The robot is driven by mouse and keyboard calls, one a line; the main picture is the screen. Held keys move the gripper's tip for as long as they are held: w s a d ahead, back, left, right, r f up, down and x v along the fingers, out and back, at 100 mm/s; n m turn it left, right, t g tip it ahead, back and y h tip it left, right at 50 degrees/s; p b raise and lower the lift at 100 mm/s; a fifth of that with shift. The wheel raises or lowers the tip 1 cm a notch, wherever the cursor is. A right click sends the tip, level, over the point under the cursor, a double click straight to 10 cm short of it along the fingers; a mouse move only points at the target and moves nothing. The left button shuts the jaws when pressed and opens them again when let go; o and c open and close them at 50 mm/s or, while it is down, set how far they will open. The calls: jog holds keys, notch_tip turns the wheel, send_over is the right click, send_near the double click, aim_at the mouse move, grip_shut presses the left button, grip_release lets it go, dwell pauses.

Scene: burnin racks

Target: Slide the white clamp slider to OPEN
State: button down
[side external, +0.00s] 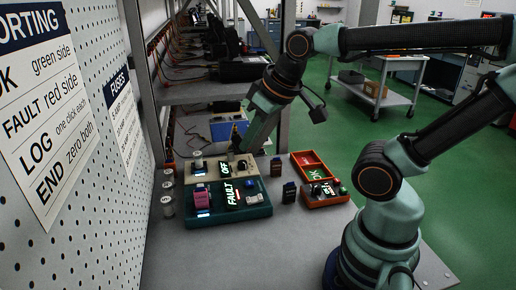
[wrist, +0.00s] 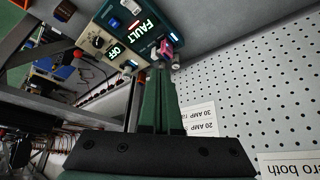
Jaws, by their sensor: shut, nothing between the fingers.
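A teal fixture (side external: 228,212) on the bench carries a lit FAULT display, a pink module (side external: 202,198) and a small whitish part (side external: 252,198) that may be the white clamp slider; its position marking is too small to read. In the wrist view the teal fixture (wrist: 175,14) is at the top, with the pink module (wrist: 166,47) just beyond my fingertips and the whitish part (wrist: 131,6) near the top edge. My gripper (side external: 240,147) is shut and empty, pointing down above the cream unit behind the fixture. It also shows in the wrist view (wrist: 157,78).
The cream unit (side external: 193,176) has an OFF display and a knob. An orange box (side external: 326,201), a red tray (side external: 308,158) and dark modules (side external: 289,192) stand to the right. Spools (side external: 168,206) line the left near the pegboard (side external: 85,225). The front of the bench is clear.

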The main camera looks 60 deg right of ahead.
jog(key=c, duration=0.8)
grip_release()
jog(key=shift+w, duration=0.15)
jog(key=shift+o, duration=0.4)
jog(key=shift+w+r, duration=0.15)
jog(key=shift+w, duration=0.15)
jog(key=m+g, duration=0.6)
jog(key=m, duration=0.3)
send_over(200, 185)
notch_tip(200, 185, down, 9)
notch_tip(200, 185, down, 12)
jog(key=shift+s+r, duration=0.1)
jog(key=shift+r, duration=0.05)
grip_shut()
